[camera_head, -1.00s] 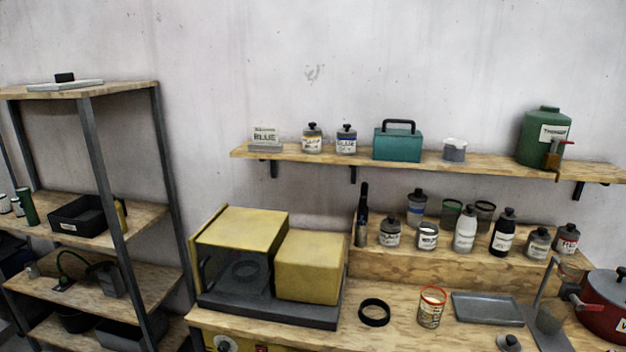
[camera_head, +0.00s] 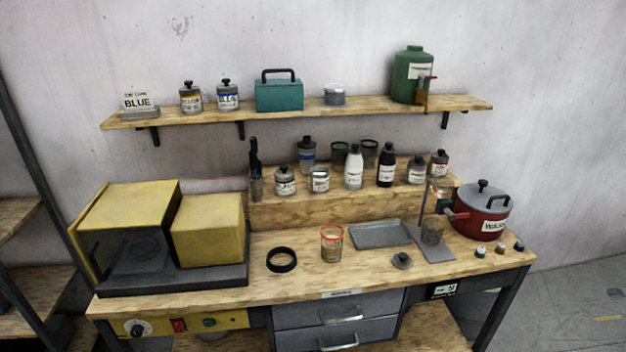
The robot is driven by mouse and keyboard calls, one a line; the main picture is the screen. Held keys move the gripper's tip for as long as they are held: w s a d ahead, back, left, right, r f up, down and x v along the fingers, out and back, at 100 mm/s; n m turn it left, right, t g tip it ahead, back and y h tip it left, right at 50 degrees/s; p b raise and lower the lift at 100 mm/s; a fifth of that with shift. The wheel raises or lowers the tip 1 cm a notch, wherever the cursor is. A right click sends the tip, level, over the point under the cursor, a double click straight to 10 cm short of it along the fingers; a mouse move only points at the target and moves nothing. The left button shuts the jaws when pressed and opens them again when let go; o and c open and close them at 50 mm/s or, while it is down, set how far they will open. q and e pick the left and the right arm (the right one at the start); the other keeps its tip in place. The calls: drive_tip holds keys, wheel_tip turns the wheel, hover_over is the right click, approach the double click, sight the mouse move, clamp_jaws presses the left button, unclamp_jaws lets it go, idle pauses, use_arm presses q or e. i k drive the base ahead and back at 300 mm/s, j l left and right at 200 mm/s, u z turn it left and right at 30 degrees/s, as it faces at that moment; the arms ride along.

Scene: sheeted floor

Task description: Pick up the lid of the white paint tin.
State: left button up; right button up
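A small grey lid with a dark knob (camera_head: 402,261) lies flat on the bench top, in front of the grey tray. A small tin with a pale label and no knob on top (camera_head: 320,180) stands on the raised wooden step. It may be the white paint tin, but its label is too small to read. A similar tin with a dark knobbed lid (camera_head: 285,182) stands to its left. Another knobbed tin (camera_head: 417,170) stands farther right on the step. Neither of my grippers is in view.
Near the lid are a grey tray (camera_head: 380,236), a metal stand with a cup (camera_head: 433,234), a red-rimmed glass (camera_head: 332,244), a black ring (camera_head: 282,260) and a red pot (camera_head: 482,214). A yellow machine (camera_head: 205,230) fills the left. Bare bench lies in front of the glass.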

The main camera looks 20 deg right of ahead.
sight(401, 260)
drive_tip(key=z, duration=1.25)
